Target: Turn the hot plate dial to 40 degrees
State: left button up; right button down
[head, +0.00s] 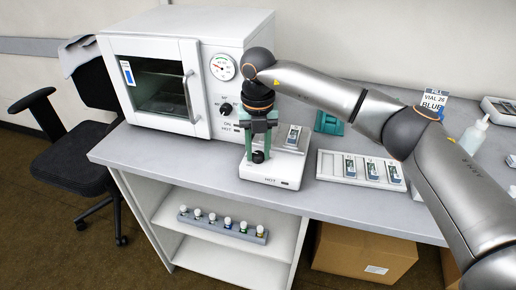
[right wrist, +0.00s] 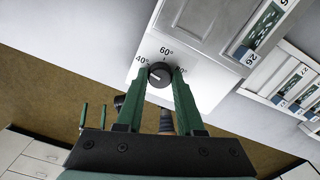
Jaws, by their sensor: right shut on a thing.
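The white hot plate (head: 270,178) stands near the front edge of the bench, with a slide lying on its top. Its black dial (head: 258,156) also shows in the right wrist view (right wrist: 160,75), with the marks 40°, 60° and 80° around it. A pale pointer line on the dial appears to lie toward the left, on the 40° side; its exact reading is hard to tell. My right gripper (head: 258,151) points down with its green fingers shut on the dial, one on each side, as the right wrist view (right wrist: 160,82) shows. My left gripper is not in view.
A white oven (head: 185,75) with its own dial and gauge stands behind and left. A white slide tray (head: 330,170) lies to the right. A shelf below holds a vial rack (head: 222,228). The bench left of the hot plate is clear.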

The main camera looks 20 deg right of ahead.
aim_at(258, 154)
jog(key=shift+w+r, duration=0.1)
dwell(0.4)
jog(key=c, duration=0.5)
grip_release()
notch_tip(258, 154, up, 12)
jog(key=shift+r, duration=0.25)
jog(key=shift+f, duration=0.1)
